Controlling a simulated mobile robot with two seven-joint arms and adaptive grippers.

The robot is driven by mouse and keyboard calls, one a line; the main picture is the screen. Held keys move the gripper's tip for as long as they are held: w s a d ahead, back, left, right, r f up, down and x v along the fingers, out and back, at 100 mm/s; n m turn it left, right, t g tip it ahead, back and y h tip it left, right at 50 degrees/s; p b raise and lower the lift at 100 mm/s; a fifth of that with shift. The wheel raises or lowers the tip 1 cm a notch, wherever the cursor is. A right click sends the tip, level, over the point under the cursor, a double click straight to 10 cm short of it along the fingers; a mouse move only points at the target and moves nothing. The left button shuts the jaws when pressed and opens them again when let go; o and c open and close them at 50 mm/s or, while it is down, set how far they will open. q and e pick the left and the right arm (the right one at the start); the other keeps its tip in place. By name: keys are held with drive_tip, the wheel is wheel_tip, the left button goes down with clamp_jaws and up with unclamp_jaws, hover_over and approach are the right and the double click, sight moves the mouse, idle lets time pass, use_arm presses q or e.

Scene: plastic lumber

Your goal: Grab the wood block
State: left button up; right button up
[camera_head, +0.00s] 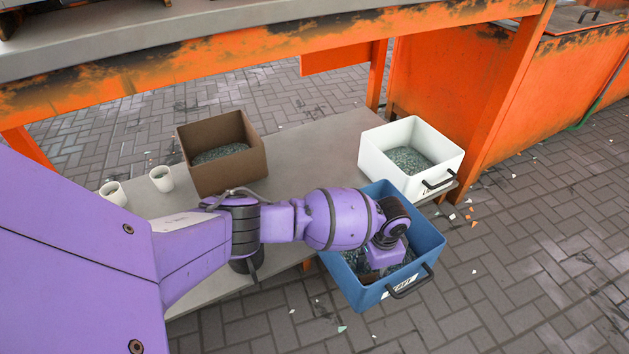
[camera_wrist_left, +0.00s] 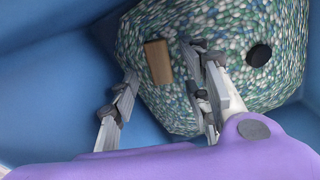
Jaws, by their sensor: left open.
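The wood block (camera_wrist_left: 158,62) is a small brown rectangular piece lying on blue, green and white pellets inside the blue bin (camera_head: 428,240). In the left wrist view the blue bin wall (camera_wrist_left: 50,85) surrounds the pellets. My left gripper (camera_wrist_left: 166,70) is open, with the block showing between its two fingers near the tips; no contact is clear. In the head view my left gripper (camera_head: 368,260) reaches down into the blue bin, and my wrist hides the block. My right gripper is not in view.
A round black object (camera_wrist_left: 259,55) lies on the pellets right of the block. A brown bin (camera_head: 228,175), a white bin (camera_head: 440,163) and two white cups (camera_head: 162,179) stand on the grey lower shelf (camera_head: 310,150). An orange frame and upper tabletop (camera_head: 200,35) stand above.

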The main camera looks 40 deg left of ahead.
use_arm(q)
drive_tip(key=shift+w+d+f+b, duration=0.1)
drive_tip(key=shift+w+f+b, duration=0.1)
drive_tip(key=shift+f, duration=0.2)
drive_tip(key=shift+w+f+b, duration=0.1)
drive_tip(key=shift+f+b, duration=0.05)
drive_tip(key=shift+f, duration=0.5)
drive_tip(key=c, duration=0.9)
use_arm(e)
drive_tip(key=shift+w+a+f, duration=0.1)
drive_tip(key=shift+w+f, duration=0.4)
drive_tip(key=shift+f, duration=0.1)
use_arm(q)
drive_tip(key=shift+r, duration=0.1)
